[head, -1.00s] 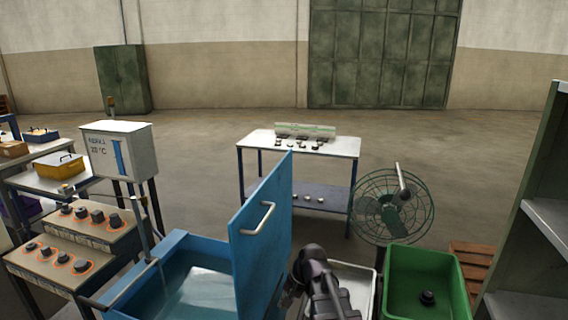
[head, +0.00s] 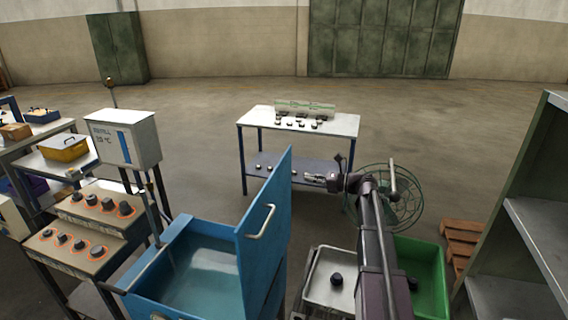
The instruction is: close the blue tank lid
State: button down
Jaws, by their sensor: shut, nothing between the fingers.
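The blue tank (head: 150,292) stands at the lower middle with water (head: 203,275) in it. Its blue lid (head: 276,190) stands open, nearly upright, along the tank's right side. A pale bar handle (head: 262,222) is on the lid face that shows. My gripper (head: 309,177) is shut and empty, just right of the lid's upper part in the picture, pointing left. A gap shows between gripper and lid, but the distance in depth is hard to tell. My arm rises from the lower right.
A white tray (head: 318,297) and a green bin (head: 433,258) are right of the lid. A green fan (head: 410,205) stands behind my arm. A white-topped table (head: 262,122) is beyond. Knobbed panels (head: 75,262) flank the tank's left; shelving (head: 535,215) is at right.

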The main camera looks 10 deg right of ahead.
aim_at(278, 169)
jog(key=shift+w+d+r, duration=0.15)
jog(key=shift+d+r, duration=0.2)
jog(key=shift+r, duration=0.1)
jog(key=shift+a, duration=0.1)
jog(key=shift+x, duration=4.95)
jog(key=shift+r, duration=0.15)
jog(key=shift+w, duration=0.15)
